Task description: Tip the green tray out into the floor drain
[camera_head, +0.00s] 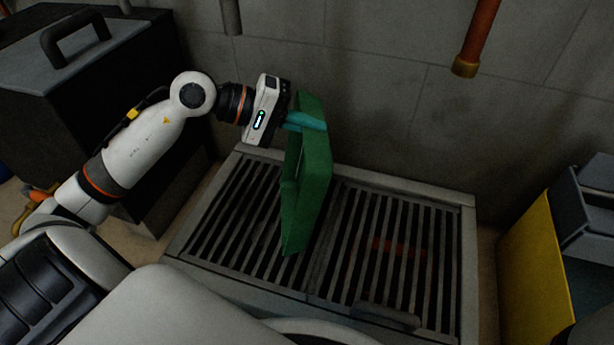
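The green tray (317,180) is tipped steeply on its side above the floor drain. My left gripper (305,121) is shut on the tray's upper end, with a teal finger over its rim. The tray's lower end hangs over the grate; I cannot tell whether it touches the bars. The floor drain (335,183) is a dark slatted grate in a pale frame, with a reddish patch visible on or under its right half. No liquid shows leaving the tray, and most of its inside is hidden. My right gripper is not in view.
A black box with a grey lid (72,62) stands at the left. A yellow panel (536,262) and a grey bin (588,215) stand at the right. A copper pipe (478,40) and a grey pipe (231,17) hang along the wall behind.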

